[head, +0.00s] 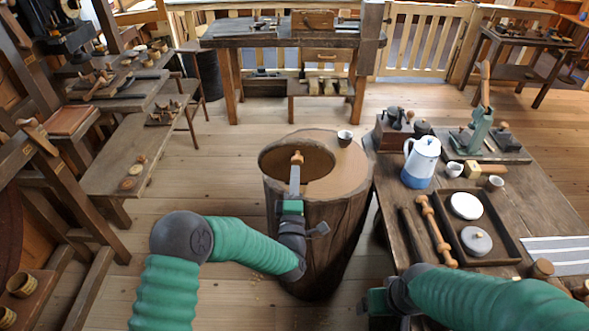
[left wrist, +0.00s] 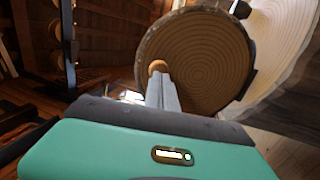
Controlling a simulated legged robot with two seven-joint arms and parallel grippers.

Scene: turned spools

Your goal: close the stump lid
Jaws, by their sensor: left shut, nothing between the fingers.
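The tree stump (head: 345,178) stands upright in mid-floor, with a pale top. The round brown stump lid (head: 318,162) shows at the left of its top; I cannot tell its exact tilt. In the left wrist view the lid (left wrist: 205,50) is a ringed disc with a dark rim, beside the paler stump top (left wrist: 285,45). A tan wooden knob (head: 297,157) shows at my fingertips, and in the left wrist view (left wrist: 157,67) near the lid's edge. My left gripper (head: 295,172) is shut and empty, close to the knob; contact is unclear. My right gripper (head: 370,301) is low by the table; its fingers are unclear.
A small cup (head: 345,138) stands on the stump's back right. The table (head: 520,215) on the right holds a blue and white pot (head: 421,162), a dark tray (head: 499,259) and turned wood. A bench (head: 130,150) stands left. The floor left of the stump is clear.

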